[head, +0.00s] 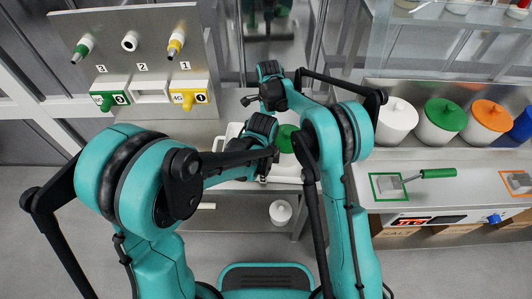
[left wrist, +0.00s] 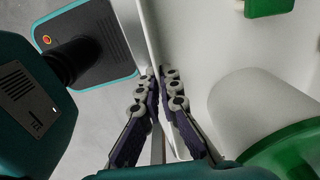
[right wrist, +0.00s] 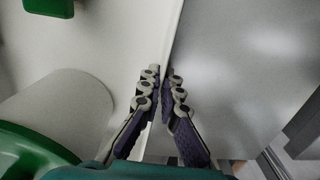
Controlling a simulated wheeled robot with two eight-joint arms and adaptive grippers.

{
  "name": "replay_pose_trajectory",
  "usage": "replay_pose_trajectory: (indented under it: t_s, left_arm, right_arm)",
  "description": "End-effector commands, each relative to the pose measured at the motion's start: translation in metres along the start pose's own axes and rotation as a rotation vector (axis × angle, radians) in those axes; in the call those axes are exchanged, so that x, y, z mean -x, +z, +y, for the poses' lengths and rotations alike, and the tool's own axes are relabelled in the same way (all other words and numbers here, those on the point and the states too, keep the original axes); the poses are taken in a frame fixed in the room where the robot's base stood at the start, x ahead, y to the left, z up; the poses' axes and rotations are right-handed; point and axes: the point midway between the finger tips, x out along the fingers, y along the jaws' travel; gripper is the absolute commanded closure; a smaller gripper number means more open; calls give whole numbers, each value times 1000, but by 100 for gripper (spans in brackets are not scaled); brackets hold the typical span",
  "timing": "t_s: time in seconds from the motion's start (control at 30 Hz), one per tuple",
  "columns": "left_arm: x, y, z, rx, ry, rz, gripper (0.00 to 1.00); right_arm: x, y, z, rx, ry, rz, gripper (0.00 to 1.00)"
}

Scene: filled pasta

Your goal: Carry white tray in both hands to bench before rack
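The white tray (head: 232,132) is in front of me in the head view, partly hidden by my arms. A white tub with a green lid (head: 287,138) stands in it; the tub also shows in the left wrist view (left wrist: 255,108) and right wrist view (right wrist: 60,105). My left gripper (left wrist: 158,78) is closed on the tray's near wall, with the wall between its fingers. My right gripper (right wrist: 163,75) is closed on the opposite wall. In the head view, my left gripper (head: 264,177) is at the near side. I cannot tell whether the tray touches the surface below.
A panel with numbered pegs and green and yellow tags (head: 145,60) stands at the back left. At right, a steel counter (head: 445,165) holds several lidded tubs, a green-handled tool (head: 425,174) and a scale. A small white pot (head: 280,211) is on the lower shelf.

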Motion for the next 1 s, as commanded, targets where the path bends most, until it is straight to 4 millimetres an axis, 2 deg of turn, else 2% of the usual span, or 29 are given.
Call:
replay_pose_trajectory:
  t_s: [0.53, 1.0]
  left_arm:
    - [6, 0, 0, 0, 0, 0, 100]
    - [46, 0, 0, 0, 0, 0, 100]
  right_arm:
    - [6, 0, 0, 0, -1, 0, 100]
    - [46, 0, 0, 0, 0, 0, 100]
